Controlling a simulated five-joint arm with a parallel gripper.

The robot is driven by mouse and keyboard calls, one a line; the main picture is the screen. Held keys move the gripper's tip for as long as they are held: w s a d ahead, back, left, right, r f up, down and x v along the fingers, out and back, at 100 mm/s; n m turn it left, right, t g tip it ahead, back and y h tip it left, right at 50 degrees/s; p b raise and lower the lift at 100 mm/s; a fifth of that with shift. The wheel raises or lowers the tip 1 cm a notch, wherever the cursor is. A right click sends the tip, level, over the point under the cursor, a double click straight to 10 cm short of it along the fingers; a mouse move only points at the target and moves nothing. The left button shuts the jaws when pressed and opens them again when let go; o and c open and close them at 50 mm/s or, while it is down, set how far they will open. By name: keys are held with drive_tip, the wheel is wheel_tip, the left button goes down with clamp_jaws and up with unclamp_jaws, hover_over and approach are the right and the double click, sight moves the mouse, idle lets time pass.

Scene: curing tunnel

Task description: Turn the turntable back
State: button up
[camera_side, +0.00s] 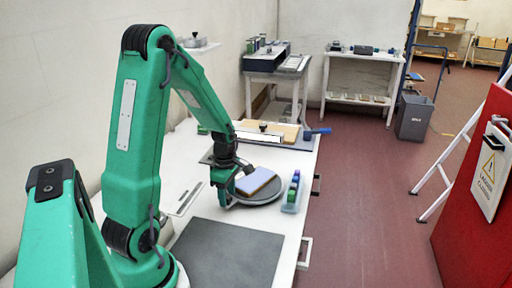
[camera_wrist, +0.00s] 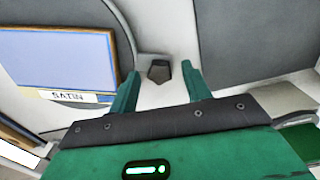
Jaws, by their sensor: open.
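The turntable (camera_side: 267,198) is a grey disc on the white bench, and it carries a flat panel (camera_side: 255,181) with a blue face and wooden edges. In the wrist view the panel (camera_wrist: 60,58) bears a label reading "SATIN", and the disc's curved rim (camera_wrist: 124,22) shows beside it. A dark faceted peg (camera_wrist: 159,71) stands at the rim. My gripper (camera_wrist: 160,68) is open, with its fingers on either side of the peg; I cannot tell whether they touch it. In the side view my gripper (camera_side: 228,203) is at the disc's left edge, and the peg is hidden.
A clear tray of coloured bottles (camera_side: 292,191) stands right of the disc. A dark grey mat (camera_side: 228,252) lies in front. Behind are a wooden board (camera_side: 273,129) and a blue-handled tool (camera_side: 318,131). A slim pale strip (camera_side: 187,200) lies to the left.

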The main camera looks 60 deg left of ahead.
clamp_jaws()
drive_tip(key=shift+d, duration=0.15)
drive_tip(key=shift+w+d+n, duration=0.3)
drive_tip(key=shift+d+n, duration=0.25)
drive_tip(key=shift+n, duration=0.05)
drive_tip(key=shift+w+d+n, duration=0.3)
drive_tip(key=shift+d+n, duration=0.2)
drive_tip(key=shift+n, duration=0.1)
drive_tip(key=shift+w+d+n, duration=0.9)
drive_tip(key=shift+d+n, duration=0.15)
drive_tip(key=shift+n, duration=0.15)
unclamp_jaws()
